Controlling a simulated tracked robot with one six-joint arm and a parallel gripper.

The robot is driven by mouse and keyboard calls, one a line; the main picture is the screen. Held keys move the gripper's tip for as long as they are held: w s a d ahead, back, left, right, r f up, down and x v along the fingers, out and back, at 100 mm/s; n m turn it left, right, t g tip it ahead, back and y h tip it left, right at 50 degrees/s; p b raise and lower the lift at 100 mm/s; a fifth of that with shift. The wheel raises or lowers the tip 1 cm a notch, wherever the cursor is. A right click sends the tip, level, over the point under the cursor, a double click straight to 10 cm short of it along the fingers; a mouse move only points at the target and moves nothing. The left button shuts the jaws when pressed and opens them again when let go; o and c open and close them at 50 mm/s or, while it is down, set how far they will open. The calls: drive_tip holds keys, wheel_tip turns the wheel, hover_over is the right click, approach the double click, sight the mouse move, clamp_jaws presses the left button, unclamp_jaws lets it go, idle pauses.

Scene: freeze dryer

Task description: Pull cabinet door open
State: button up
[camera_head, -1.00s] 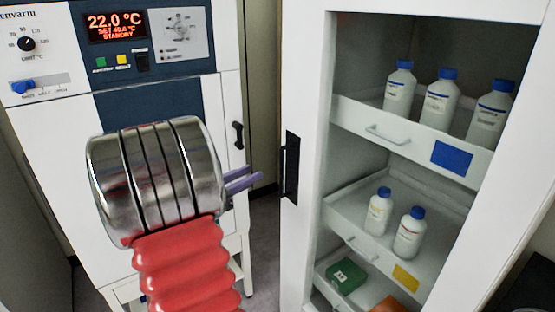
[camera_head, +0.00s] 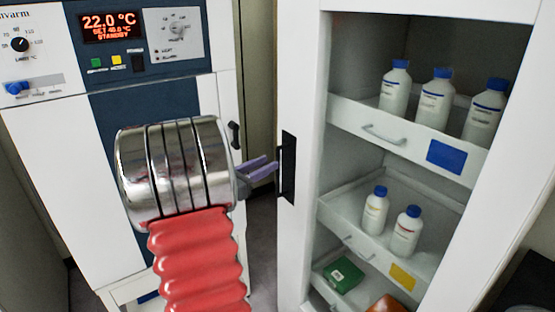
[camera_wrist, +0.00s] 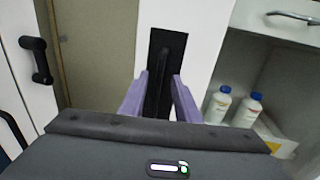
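A tall white cabinet (camera_head: 307,150) stands on the right, with bottles visible behind its white front frame. I cannot tell whether glass fills the frame. A black vertical handle (camera_head: 287,168) sits on the frame's left upright; it also shows in the wrist view (camera_wrist: 162,75). My gripper (camera_head: 268,168) has purple fingers pointing at the handle. In the wrist view my gripper (camera_wrist: 159,90) is open, with one finger to each side of the handle's lower part. The fingers look apart from the bar; exact depth is hard to tell.
A freeze dryer (camera_head: 110,150) with a lit display (camera_head: 111,26) stands at left, with its own black handle (camera_head: 234,134). A narrow gap separates it from the cabinet. Several blue-capped bottles (camera_head: 435,95) stand on the cabinet's shelves.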

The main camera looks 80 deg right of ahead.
sight(277, 159)
drive_tip(key=x, duration=0.6)
drive_tip(key=shift+c, duration=0.4)
clamp_jaws()
